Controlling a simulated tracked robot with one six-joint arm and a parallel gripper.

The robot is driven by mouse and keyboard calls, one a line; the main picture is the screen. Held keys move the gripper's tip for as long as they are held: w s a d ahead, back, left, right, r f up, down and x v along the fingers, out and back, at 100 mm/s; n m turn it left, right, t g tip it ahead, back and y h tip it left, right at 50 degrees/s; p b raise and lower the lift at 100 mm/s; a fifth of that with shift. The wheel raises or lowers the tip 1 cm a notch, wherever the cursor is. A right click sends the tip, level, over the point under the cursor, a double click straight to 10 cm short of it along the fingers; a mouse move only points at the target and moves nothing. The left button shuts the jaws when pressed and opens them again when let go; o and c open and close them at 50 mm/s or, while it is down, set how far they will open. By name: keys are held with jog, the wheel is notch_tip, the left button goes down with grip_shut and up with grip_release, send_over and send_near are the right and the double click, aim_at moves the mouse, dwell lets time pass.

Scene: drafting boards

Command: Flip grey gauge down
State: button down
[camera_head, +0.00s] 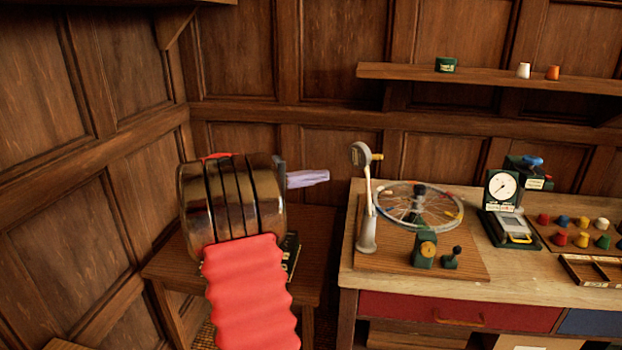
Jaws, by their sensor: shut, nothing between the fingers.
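The grey gauge (361,155) is a small round grey head with a yellow tip at its right. It sits raised at the top of a pale upright arm, above a light grey foot (367,236) on a wooden board (465,264). My gripper (318,177), with lavender fingers, is shut and empty. It points right and appears left of the gauge and slightly lower in the picture, with a visible gap. Part of the gripper is hidden behind my own arm. The gauge's dial face cannot be read.
A spoked wheel (418,206) lies just right of the gauge, with a green block with a yellow dial (426,246) in front. A green dial instrument (502,188) and coloured pegs (582,240) stand farther right. A wall shelf (487,76) is above. The bench's left front corner is bare.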

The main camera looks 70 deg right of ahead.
jog(key=s+d, duration=0.4)
jog(key=s, duration=0.4)
jog(key=shift+s+d+f, duration=0.15)
jog(key=shift+d+f, duration=0.05)
jog(key=shift+d, duration=0.05)
jog(key=shift+r, duration=0.1)
jog(key=shift+s, duration=0.3)
